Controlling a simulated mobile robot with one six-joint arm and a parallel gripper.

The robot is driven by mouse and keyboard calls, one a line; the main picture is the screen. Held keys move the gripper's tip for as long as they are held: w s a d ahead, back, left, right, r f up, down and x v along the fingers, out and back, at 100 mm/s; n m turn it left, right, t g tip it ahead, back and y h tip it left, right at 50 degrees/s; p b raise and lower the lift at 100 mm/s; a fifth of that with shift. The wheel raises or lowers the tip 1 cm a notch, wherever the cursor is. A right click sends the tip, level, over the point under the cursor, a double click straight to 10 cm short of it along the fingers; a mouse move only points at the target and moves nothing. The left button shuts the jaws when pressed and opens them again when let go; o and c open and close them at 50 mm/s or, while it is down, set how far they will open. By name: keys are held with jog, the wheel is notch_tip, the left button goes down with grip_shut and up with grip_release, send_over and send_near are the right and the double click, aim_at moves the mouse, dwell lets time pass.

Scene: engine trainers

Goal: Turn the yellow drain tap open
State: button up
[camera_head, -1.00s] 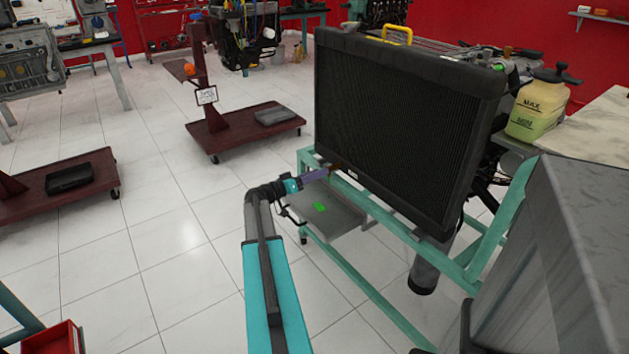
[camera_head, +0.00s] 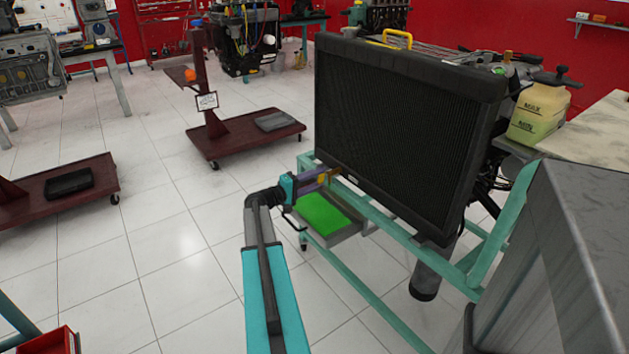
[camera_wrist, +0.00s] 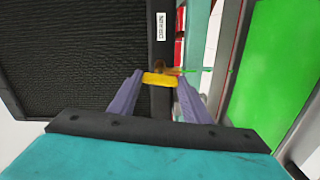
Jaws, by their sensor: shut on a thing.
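The yellow drain tap (camera_wrist: 160,80) sits at the bottom edge of the black radiator (camera_head: 400,130). My gripper (camera_wrist: 158,88) is shut on the tap, with its two purple fingers on either side of it in the wrist view. In the head view my gripper (camera_head: 322,180) reaches the radiator's lower left corner, and only a small yellow part of the tap shows there. A thin green stream shows beside the tap in the wrist view. Bright green liquid (camera_head: 325,214) covers the tray (camera_head: 335,237) below; it also fills the right of the wrist view (camera_wrist: 272,65).
The teal stand frame (camera_head: 385,222) surrounds the radiator's base, close to my gripper. A yellow-green coolant bottle (camera_head: 538,112) stands at the right. A grey metal cabinet (camera_head: 560,270) fills the lower right. The floor at left is open between two dark red trolleys.

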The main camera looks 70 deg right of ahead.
jog(key=shift+w+d+r+n, duration=0.1)
jog(key=shift+r+n, duration=0.05)
jog(key=shift+n, duration=0.75)
jog(key=o, duration=1)
jog(key=shift+o, duration=0.2)
jog(key=v, duration=1.3)
jog(key=shift+a, duration=0.4)
